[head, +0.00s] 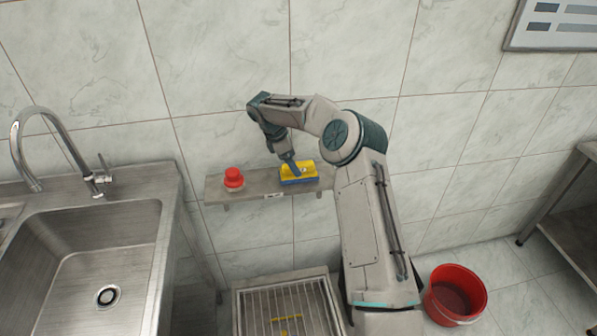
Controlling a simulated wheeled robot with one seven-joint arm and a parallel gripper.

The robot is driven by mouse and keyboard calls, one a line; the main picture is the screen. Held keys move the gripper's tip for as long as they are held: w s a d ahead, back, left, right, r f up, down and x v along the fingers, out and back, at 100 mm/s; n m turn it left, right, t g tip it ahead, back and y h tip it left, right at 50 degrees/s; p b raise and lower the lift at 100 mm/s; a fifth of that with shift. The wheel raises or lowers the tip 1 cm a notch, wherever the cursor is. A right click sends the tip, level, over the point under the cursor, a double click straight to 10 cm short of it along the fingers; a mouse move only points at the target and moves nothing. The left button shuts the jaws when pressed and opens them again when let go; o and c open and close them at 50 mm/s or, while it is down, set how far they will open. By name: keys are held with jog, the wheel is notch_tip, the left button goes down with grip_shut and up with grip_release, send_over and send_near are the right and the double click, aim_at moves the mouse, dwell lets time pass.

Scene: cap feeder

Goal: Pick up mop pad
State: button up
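A yellow and blue block-like pad, which looks like the mop pad (309,172), lies on a small grey wall shelf (259,185), near its right end. Its upper part is yellow and its lower part blue. My gripper (294,170) points down at the left part of the pad and overlaps it in the head view. The fingertips are too small to make out. I cannot tell whether they touch the pad or are open or shut.
A red knob-like object (233,178) stands on the shelf's left part. A steel sink (60,245) is at the left. Below are a floor grate (262,308) with a yellow item (286,319) and a red bucket (476,318). A metal table (578,215) stands far right.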

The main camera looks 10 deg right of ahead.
aim_at(309, 172)
jog(key=shift+w+p+x, duration=0.15)
jog(key=shift+p+x, duration=0.35)
jog(key=shift+x, duration=0.9)
jog(key=shift+w+p+x, duration=0.15)
jog(key=shift+p+x, duration=0.3)
jog(key=shift+x, duration=0.9)
jog(key=c, duration=1.1)
